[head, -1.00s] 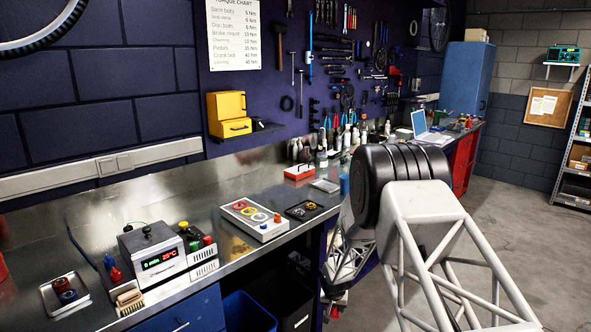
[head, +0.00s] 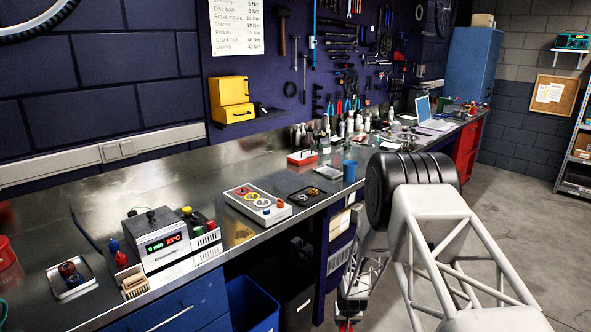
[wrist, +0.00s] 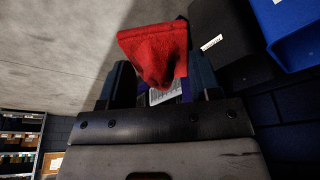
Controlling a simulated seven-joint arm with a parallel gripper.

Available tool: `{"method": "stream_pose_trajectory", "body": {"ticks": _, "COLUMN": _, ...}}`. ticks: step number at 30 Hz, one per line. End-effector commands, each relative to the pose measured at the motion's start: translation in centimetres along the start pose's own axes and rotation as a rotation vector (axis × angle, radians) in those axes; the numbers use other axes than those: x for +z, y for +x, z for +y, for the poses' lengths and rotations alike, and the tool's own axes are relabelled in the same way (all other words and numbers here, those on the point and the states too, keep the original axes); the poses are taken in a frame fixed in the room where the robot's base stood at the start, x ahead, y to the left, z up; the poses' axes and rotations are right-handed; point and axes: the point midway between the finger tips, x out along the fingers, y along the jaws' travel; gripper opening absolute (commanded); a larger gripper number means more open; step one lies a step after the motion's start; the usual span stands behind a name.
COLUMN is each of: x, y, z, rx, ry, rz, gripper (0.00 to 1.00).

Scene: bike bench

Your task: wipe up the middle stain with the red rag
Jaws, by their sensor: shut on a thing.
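The red rag (wrist: 155,52) hangs bunched between the fingers of my gripper (wrist: 160,86) in the wrist view. The gripper is shut on it. In the head view, my gripper (head: 345,322) is at the bottom edge, in front of the bench and below its top, with a bit of red rag at its end. Most of the gripper and rag is cut off there. I cannot make out a clear stain on the metal bench top (head: 135,200); a brownish patch (head: 238,234) by the white tray may be one or only a reflection.
On the bench stand a heater box with a display (head: 160,245), a white tray with coloured rings (head: 258,203), a dark tray (head: 306,196), a red box (head: 302,157) and a blue cup (head: 349,170). A blue bin (head: 252,302) stands below.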

Motion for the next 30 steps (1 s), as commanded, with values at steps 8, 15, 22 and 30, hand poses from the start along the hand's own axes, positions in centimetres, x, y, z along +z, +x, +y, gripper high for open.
{"method": "stream_pose_trajectory", "body": {"ticks": 8, "x": 0.0, "y": 0.0, "z": 0.0, "rx": 0.000, "ry": 0.000, "rz": 0.000, "gripper": 0.31}}
{"method": "stream_pose_trajectory", "body": {"ticks": 15, "x": 0.0, "y": 0.0, "z": 0.0, "rx": 0.000, "ry": 0.000, "rz": 0.000, "gripper": 0.31}}
{"method": "stream_pose_trajectory", "body": {"ticks": 22, "x": -1.4, "y": -1.3, "z": -0.9, "rx": -0.007, "ry": -0.025, "rz": 0.003, "gripper": 0.31}}
{"method": "stream_pose_trajectory", "body": {"ticks": 30, "x": -5.4, "y": -5.9, "z": -4.1, "rx": -0.032, "ry": -0.115, "rz": 0.004, "gripper": 0.31}}
